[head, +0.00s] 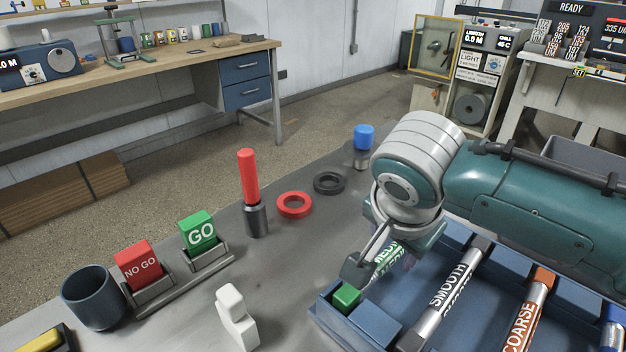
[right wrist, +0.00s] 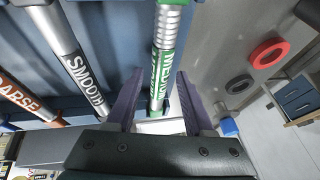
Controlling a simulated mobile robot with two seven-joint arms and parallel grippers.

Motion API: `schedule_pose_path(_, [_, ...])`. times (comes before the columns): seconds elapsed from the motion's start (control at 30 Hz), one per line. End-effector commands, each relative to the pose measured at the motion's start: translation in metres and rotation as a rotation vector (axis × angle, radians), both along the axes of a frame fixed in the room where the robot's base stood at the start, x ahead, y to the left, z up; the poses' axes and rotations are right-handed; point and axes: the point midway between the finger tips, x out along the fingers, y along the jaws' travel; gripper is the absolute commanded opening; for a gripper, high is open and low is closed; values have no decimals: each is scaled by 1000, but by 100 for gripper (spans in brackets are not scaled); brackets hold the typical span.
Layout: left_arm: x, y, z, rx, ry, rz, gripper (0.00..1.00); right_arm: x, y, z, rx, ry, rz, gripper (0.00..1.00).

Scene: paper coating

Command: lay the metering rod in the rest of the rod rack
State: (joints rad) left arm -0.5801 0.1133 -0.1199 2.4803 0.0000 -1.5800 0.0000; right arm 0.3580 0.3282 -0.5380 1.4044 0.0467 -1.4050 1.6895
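The metering rod with a green MEDIUM label (head: 388,261) appears to lie in the leftmost place of the blue rod rack (head: 372,327). Its green end (head: 346,297) shows at the rack's near left edge. My right gripper (head: 381,266) is low over this rod and hides part of it. In the right wrist view, the two purple fingers stand on either side of the green-labelled rod (right wrist: 163,62), with gaps visible between them and it. The right gripper is open around the rod. My left gripper is out of view.
The SMOOTH rod (head: 449,289) and the COARSE rod (head: 526,314) lie beside it in the rack. A red-handled tool (head: 249,180), red ring (head: 294,205), dark ring (head: 330,183), GO block (head: 198,233), NO GO block (head: 138,267), cup (head: 91,298) and white block (head: 236,318) stand left.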

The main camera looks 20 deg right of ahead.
Motion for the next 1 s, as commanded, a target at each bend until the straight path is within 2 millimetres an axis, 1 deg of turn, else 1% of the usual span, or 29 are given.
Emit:
schedule_pose_path(0.23, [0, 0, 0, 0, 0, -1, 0, 0, 0, 0, -1, 0, 0, 56])
schedule_pose_path(0.37, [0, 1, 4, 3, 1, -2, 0, -1, 1, 9, 0, 0, 0, 56])
schedule_pose_path(0.47, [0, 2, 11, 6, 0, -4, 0, -6, 7, 25, 1, -2, 2, 56])
schedule_pose_path(0.7, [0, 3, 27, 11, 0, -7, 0, -23, 23, 75, 2, -3, 1, 56])
schedule_pose_path(0.8, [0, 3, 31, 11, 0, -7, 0, -29, 28, 91, 3, -2, 1, 56])
schedule_pose_path(0.9, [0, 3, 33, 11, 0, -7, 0, -33, 31, 103, 1, -2, 1, 56])
schedule_pose_path(1.0, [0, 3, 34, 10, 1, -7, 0, -38, 34, 109, 1, 4, 7, 56])
